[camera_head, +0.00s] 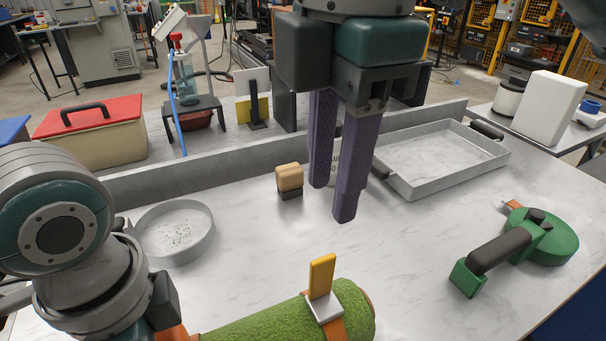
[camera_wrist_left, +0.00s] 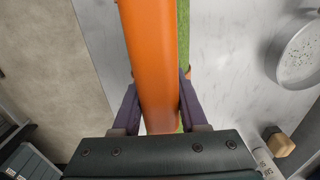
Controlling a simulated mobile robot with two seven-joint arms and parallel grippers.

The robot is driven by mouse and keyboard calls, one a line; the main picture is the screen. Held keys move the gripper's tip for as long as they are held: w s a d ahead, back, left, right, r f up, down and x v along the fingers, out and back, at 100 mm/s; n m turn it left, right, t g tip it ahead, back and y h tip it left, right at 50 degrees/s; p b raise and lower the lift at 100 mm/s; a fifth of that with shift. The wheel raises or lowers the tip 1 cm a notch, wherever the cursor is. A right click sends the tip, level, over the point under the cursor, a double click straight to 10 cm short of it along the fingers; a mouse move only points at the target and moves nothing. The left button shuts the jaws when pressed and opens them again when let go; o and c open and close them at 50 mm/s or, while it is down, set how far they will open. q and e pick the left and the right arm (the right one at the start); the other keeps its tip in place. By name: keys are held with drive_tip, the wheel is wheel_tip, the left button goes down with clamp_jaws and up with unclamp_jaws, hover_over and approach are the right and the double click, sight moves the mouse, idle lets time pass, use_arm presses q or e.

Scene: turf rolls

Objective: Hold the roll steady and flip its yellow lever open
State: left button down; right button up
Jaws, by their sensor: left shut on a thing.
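The green turf roll (camera_head: 265,325) lies at the bottom of the head view, cut off by the frame. An orange strap (camera_head: 339,329) crosses it near its right end, with a silver buckle (camera_head: 324,306). The yellow lever (camera_head: 321,275) stands up from the buckle, nearly upright. My left gripper (camera_wrist_left: 158,105) is shut on an orange part (camera_wrist_left: 150,60) of the roll, with a strip of green turf (camera_wrist_left: 184,40) beside it. Its fingers are out of sight in the head view. My right gripper (camera_head: 332,200) is open and empty, fingers pointing down, above and beyond the lever without touching it.
A round pan (camera_head: 175,232) stands left, a tan-topped block (camera_head: 289,178) in the middle. A grey tray (camera_head: 440,160) is at the back right. A green tool with a dark handle (camera_head: 525,240) lies right. The white tabletop (camera_head: 420,275) is clear between roll and tool.

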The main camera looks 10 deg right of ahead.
use_arm(q)
drive_tip(key=shift+s+a+f, duration=0.2)
drive_tip(key=shift+f, duration=0.15)
drive_tip(key=c, duration=0.5)
unclamp_jaws()
drive_tip(key=shift+c, duration=0.2)
drive_tip(key=shift+o, duration=0.9)
drive_tip(key=shift+d, duration=0.1)
drive_tip(key=shift+r, duration=0.1)
drive_tip(key=shift+r, duration=0.1)
